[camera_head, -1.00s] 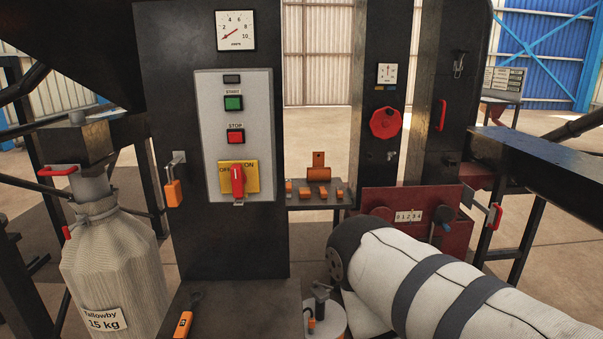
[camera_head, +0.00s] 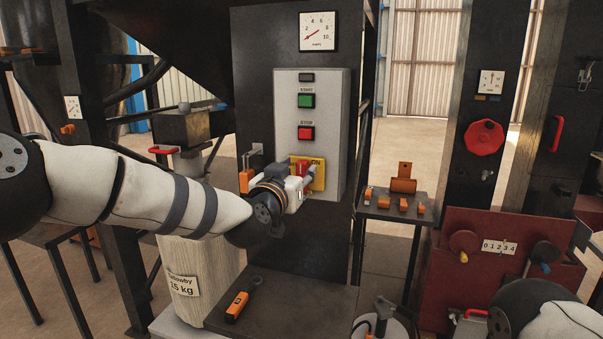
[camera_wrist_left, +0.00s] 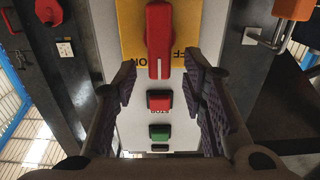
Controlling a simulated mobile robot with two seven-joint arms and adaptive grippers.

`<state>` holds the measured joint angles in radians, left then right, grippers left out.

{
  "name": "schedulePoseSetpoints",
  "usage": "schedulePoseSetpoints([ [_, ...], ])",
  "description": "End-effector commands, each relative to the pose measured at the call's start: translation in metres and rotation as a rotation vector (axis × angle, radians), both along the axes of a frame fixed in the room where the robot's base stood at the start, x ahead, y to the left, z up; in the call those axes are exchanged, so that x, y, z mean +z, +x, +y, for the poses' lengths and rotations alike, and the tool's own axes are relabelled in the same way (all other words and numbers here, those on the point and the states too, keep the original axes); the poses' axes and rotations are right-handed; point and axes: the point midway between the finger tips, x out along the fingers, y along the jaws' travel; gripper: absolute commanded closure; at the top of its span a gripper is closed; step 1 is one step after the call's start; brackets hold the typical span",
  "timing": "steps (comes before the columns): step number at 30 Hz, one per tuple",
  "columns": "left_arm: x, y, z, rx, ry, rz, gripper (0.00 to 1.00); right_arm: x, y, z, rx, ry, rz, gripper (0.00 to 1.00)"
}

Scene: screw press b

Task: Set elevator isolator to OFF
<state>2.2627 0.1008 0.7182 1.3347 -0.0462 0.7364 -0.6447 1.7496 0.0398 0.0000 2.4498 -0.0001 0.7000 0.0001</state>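The elevator isolator is a red rotary handle on a yellow plate (camera_head: 319,176), low on the grey control panel (camera_head: 335,120). In the head view my left gripper (camera_head: 307,179) is in front of it and hides part of the handle. In the left wrist view, which is upside down, the red handle (camera_wrist_left: 158,35) stands in line with the panel's height, its white mark toward the STOP button. My left gripper (camera_wrist_left: 160,72) is open, one finger on each side of the handle's line; I cannot tell whether they touch it. My right gripper is out of view.
Red STOP (camera_head: 305,133) and green START (camera_head: 306,101) buttons sit above the isolator. An orange padlock (camera_head: 246,180) hangs left of the panel. An orange-handled tool (camera_head: 237,306) lies on the dark bench below. A small shelf (camera_head: 385,207) holds orange parts. My right arm crosses the lower right corner.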

Motion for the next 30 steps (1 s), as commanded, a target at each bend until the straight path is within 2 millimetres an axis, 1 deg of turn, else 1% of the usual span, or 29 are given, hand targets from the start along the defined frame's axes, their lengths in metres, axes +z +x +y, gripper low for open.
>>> schedulePoseSetpoints([
  [1, -0.007, 0.007, -0.002, 0.001, -0.001, 0.007, 0.62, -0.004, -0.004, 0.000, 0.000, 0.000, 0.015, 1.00],
  [5, -0.002, 0.017, -0.005, 0.000, 0.001, 0.002, 0.62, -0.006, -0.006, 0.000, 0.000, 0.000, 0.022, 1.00],
  [13, 0.002, 0.018, -0.006, 0.000, 0.000, -0.002, 0.62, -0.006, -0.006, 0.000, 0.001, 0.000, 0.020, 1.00],
  [14, 0.002, 0.018, -0.006, 0.000, 0.000, -0.002, 0.68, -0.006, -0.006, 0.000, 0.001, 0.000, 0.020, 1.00],
  [15, 0.002, 0.018, -0.006, 0.000, 0.000, -0.002, 0.78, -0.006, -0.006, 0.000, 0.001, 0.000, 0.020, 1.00],
  [17, 0.002, 0.018, -0.006, 0.000, 0.000, -0.002, 0.91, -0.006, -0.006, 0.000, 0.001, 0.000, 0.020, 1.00],
  [18, 0.002, 0.018, -0.006, 0.000, 0.000, -0.002, 1.00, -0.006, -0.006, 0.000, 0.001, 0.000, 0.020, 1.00],
  [26, 0.002, 0.018, -0.006, 0.000, -0.006, 0.001, 1.00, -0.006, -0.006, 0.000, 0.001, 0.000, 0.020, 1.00],
  [30, 0.001, 0.018, -0.005, 0.000, -0.040, 0.012, 1.00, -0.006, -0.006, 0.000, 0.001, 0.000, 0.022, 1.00],
])
